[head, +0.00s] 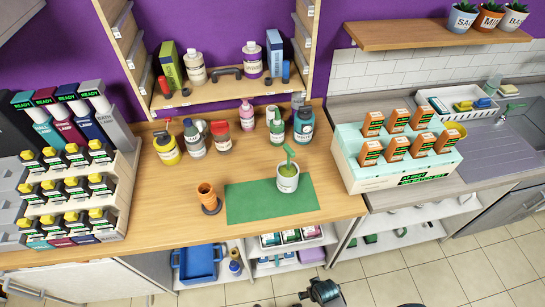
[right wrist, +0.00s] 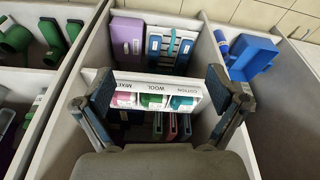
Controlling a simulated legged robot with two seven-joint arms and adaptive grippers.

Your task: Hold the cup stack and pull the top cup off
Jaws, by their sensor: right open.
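The stack is not in the right wrist view. My left gripper is not in view.
A white pot (head: 288,179) with a green-handled tool stands on the green mat (head: 245,203). Bottles (head: 194,138) line the counter's back. A black-and-yellow bottle rack (head: 70,205) stands left, a mint carton rack (head: 395,165) right. Shelves below hold a blue bin (head: 197,264); counter around the stack is clear.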

